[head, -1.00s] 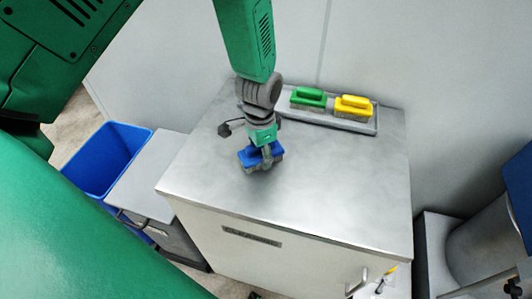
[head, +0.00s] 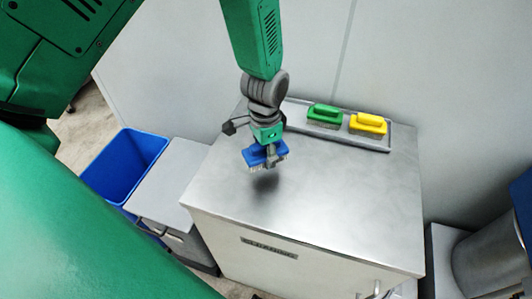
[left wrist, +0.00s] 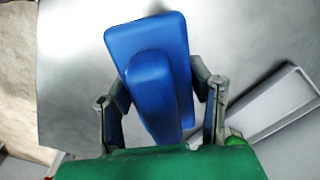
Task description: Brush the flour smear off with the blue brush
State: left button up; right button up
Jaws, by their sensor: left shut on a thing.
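The blue brush (head: 262,155) is held by my left gripper (head: 268,150) above the metal top of the cabinet (head: 330,190). Its bristles point down, and a shadow lies on the top below it, so the brush is clear of the surface. In the left wrist view the brush's blue back and handle (left wrist: 155,85) sit between the two fingers of the gripper (left wrist: 160,105). I cannot make out a flour smear on the metal top. My right gripper does not show.
A grey tray (head: 300,107) at the back of the top holds a green brush (head: 325,115) and a yellow brush (head: 368,125). A blue bin (head: 125,170) and a lower grey unit (head: 170,180) stand at the left. A metal drum (head: 490,262) stands at the right.

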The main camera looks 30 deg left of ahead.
pick_arm(q)
jog(key=shift+a+r+p, duration=0.25)
jog(key=shift+r+p, duration=0.35)
jog(key=shift+r, duration=0.65)
jog(key=shift+a+r, duration=0.1)
jog(key=shift+d, duration=0.25)
